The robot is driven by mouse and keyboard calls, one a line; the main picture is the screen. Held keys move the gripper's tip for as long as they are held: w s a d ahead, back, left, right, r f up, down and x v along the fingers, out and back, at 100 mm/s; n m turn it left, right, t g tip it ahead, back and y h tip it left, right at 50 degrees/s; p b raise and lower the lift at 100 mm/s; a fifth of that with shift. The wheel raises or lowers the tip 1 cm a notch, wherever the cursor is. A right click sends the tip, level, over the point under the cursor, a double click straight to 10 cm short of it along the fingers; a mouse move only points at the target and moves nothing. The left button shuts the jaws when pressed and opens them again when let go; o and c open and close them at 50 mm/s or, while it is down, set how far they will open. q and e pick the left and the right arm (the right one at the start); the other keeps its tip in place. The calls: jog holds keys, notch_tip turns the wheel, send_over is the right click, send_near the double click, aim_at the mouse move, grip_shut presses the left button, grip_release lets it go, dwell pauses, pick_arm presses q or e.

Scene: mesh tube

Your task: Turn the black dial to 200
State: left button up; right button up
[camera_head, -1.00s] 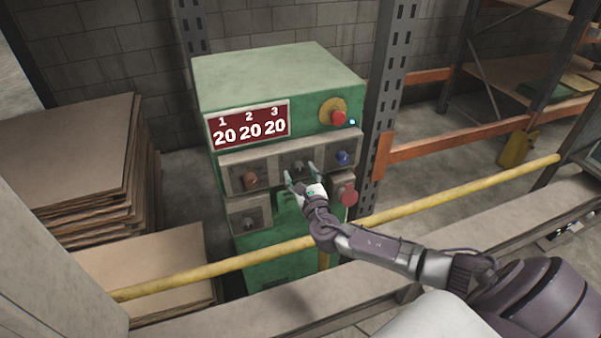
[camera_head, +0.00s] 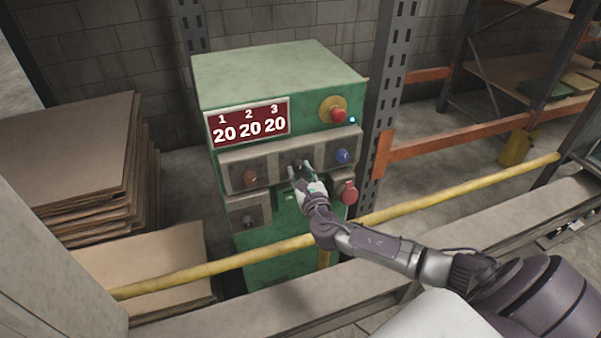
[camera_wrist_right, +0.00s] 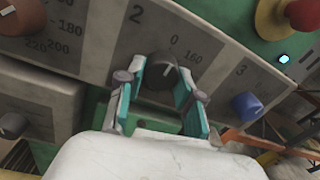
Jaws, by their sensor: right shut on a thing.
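The black dial (camera_wrist_right: 160,76) sits in the middle of the panel, under the number 2, between the teal fingers of my right gripper (camera_wrist_right: 160,92). Its white mark points up and slightly right, near the 0. In the head view my right gripper (camera_head: 299,171) reaches the panel's middle and is closed on the dial, which the fingers mostly hide. The red display (camera_head: 248,124) on the green machine (camera_head: 270,75) reads 20 under each of 1, 2 and 3. My left gripper is not in view.
A brown dial (camera_head: 250,177) is left of the black one and a blue dial (camera_head: 342,156) right. A red button (camera_head: 338,115) is above. Stacked boards (camera_head: 75,165) stand left.

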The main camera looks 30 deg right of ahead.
jog(key=m+b, duration=0.2)
jog(key=m, duration=0.3)
jog(key=shift+a+m, duration=0.1)
jog(key=shift+m, duration=0.2)
jog(key=m+b, duration=0.1)
jog(key=m, duration=0.5)
jog(key=shift+r+y+b, duration=0.1)
jog(key=shift+y+b, duration=0.2)
jog(key=shift+b, duration=0.1)
jog(key=m, duration=0.3)
jog(key=shift+a+r+m, duration=0.1)
jog(key=shift+m, duration=0.2)
jog(key=m, duration=0.2)
jog(key=shift+m+y+b, duration=0.3)
jog(key=m, duration=0.6)
jog(key=shift+r, duration=0.15)
jog(key=o, duration=1.2)
jog(key=shift+c, duration=0.2)
